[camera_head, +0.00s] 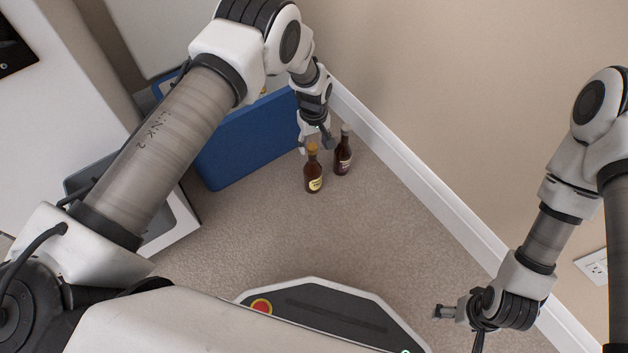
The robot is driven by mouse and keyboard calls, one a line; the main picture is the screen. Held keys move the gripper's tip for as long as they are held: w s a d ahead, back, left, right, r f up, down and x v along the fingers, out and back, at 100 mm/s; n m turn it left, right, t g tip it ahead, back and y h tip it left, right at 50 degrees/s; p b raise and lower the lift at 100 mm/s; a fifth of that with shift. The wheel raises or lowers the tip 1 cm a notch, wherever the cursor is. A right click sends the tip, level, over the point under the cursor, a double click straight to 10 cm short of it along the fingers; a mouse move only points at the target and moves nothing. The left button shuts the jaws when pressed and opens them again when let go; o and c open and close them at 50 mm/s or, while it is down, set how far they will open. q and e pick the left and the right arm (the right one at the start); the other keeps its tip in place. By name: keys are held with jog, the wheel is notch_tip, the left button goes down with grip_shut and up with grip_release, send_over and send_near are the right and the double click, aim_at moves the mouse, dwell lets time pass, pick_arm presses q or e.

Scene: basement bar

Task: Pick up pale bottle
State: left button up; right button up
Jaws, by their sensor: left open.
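Two dark brown bottles stand upright on the carpet near the corner. One bottle (313,176) has an orange cap and a yellowish label. The other bottle (342,157) has a pale cap and a dark label, and stands just behind and to the right. Neither has a plainly pale body. My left gripper (316,146) is open and points down right above and behind the bottles, with nothing seen between its fingers. I cannot tell whether it touches either bottle. My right gripper (444,312) is at the lower right, far from the bottles; its jaw opening is unclear.
A blue box-like panel (245,142) stands just left of the bottles. A white baseboard (420,195) and beige wall run close by on the right. A grey and white object (178,222) is at the left. The carpet (370,235) in front of the bottles is clear.

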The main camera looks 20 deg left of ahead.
aim_at(312, 156)
pick_arm(q)
jog(key=f+b, duration=0.2)
jog(key=f, duration=0.1)
jog(key=f+b, duration=0.2)
jog(key=f, duration=0.1)
jog(key=shift+a+f, duration=0.2)
jog(key=shift+f, duration=0.1)
jog(key=shift+r, duration=0.2)
grip_shut()
